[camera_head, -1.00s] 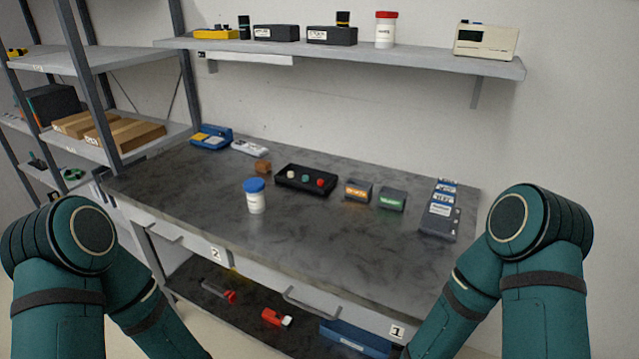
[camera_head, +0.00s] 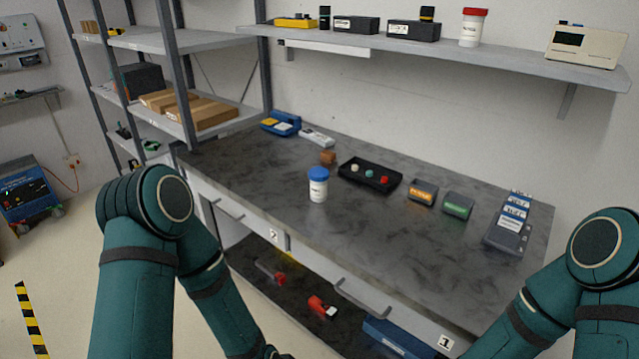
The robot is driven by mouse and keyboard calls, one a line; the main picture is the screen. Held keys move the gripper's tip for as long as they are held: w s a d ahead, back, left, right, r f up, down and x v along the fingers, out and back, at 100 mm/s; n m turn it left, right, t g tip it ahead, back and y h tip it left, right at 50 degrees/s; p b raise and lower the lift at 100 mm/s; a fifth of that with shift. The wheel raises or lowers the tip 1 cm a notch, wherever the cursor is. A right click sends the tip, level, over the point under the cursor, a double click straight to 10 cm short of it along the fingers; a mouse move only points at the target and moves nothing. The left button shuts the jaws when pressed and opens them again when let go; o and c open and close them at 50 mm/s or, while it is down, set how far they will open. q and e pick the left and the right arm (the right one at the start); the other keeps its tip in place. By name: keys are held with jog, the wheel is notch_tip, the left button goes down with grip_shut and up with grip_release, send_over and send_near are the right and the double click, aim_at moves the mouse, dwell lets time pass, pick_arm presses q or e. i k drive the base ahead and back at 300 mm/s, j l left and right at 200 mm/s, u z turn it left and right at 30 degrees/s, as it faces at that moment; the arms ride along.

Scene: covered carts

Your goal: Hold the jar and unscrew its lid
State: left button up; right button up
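The jar (camera_head: 318,190) is white with a dark label and stands upright on the grey worktop (camera_head: 260,180), near its front edge. Its blue lid (camera_head: 318,174) sits on top of it. Both my teal arms show at the lower left and lower right, apart from the jar. Neither gripper shows in the view; both arms run out of the picture at the bottom. A second white jar (camera_head: 471,30) with a red lid stands on the wall shelf.
A black tray (camera_head: 352,182) with coloured knobs, two small labelled boxes (camera_head: 421,192) (camera_head: 457,205) and a dark grey device (camera_head: 508,228) stand right of the jar. Drawer handles (camera_head: 362,302) stick out in front. The worktop left of the jar is clear.

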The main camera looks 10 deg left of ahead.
aim_at(318, 190)
jog(key=j+z, duration=0.1)
jog(key=z, duration=0.6)
jog(key=j+z, duration=0.15)
jog(key=z, duration=0.2)
jog(key=j+z, duration=0.3)
jog(key=j, duration=0.15)
jog(key=k+j+z, duration=0.15)
jog(key=j+z, duration=0.2)
jog(key=k+j+z, duration=0.1)
jog(key=j, duration=0.25)
jog(key=k+j+z, duration=0.15)
jog(key=j, duration=0.2)
jog(key=k+j+z, duration=0.1)
jog(key=j, duration=0.25)
jog(key=k+j, duration=0.25)
jog(key=j, duration=0.2)
jog(key=k+j+z, duration=0.15)
jog(key=j, duration=0.25)
jog(key=k+j, duration=0.05)
jog(key=k, duration=0.05)
